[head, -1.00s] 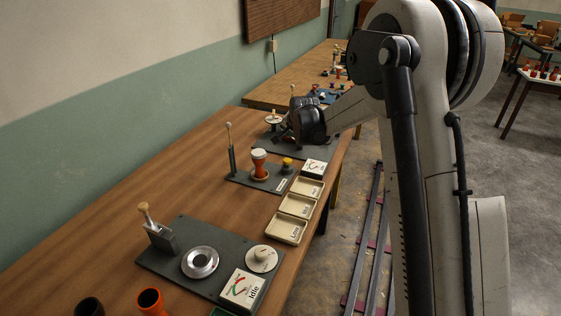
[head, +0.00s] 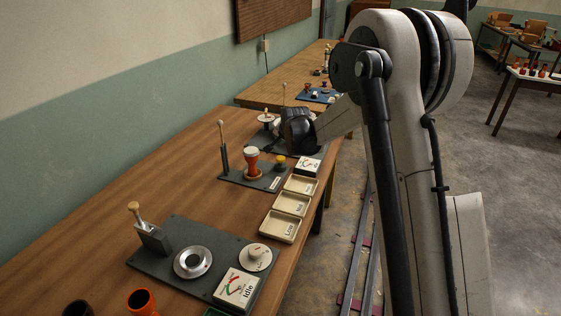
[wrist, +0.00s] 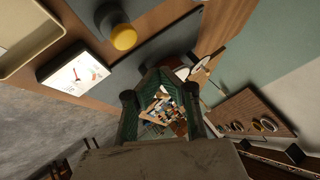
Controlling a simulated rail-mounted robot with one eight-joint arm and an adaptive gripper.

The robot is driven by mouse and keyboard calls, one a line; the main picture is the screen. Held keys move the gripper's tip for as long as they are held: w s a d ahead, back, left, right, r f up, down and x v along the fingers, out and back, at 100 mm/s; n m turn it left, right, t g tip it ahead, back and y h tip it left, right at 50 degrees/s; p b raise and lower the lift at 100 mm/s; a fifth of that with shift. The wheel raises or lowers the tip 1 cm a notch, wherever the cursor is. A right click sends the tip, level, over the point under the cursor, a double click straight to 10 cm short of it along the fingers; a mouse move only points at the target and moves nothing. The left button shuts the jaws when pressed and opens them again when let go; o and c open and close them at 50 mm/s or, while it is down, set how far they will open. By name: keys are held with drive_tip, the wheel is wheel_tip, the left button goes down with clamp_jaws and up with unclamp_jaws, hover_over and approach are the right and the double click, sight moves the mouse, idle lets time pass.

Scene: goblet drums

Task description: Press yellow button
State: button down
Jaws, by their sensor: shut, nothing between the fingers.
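The yellow button (head: 280,160) sits on a dark cylindrical base on the middle dark plate, right of an orange and white goblet drum (head: 252,161). In the wrist view the button (wrist: 123,38) shows at the upper left, above and left of my fingers, with clear space between. My gripper (head: 293,138) is over the table, just beyond the button in the head view, and looks apart from it. Its fingers are partly hidden there by its own body. In the wrist view my gripper (wrist: 165,74) is shut and empty.
A white gauge box (head: 308,166) stands right of the button, also visible in the wrist view (wrist: 75,74). Cream trays (head: 279,227) line the table edge. An upright lever (head: 222,146) stands left of the drum. A nearer plate (head: 205,288) holds a metal ring and a dial.

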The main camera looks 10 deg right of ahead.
sight(280, 156)
drive_tip(key=shift+f+b, duration=1.2)
drive_tip(key=shift+f, duration=1.05)
drive_tip(key=shift+f, duration=0.1)
drive_tip(key=shift+f+b, duration=0.35)
drive_tip(key=shift+b, duration=0.15)
drive_tip(key=shift+f+b, duration=0.65)
drive_tip(key=shift+f, duration=0.3)
idle(0.7)
drive_tip(key=shift+r, duration=0.1)
drive_tip(key=shift+r+p, duration=0.65)
drive_tip(key=shift+r, duration=0.7)
drive_tip(key=shift+r+p, duration=1.1)
drive_tip(key=shift+r, duration=1.4)
drive_tip(key=shift+s, duration=0.1)
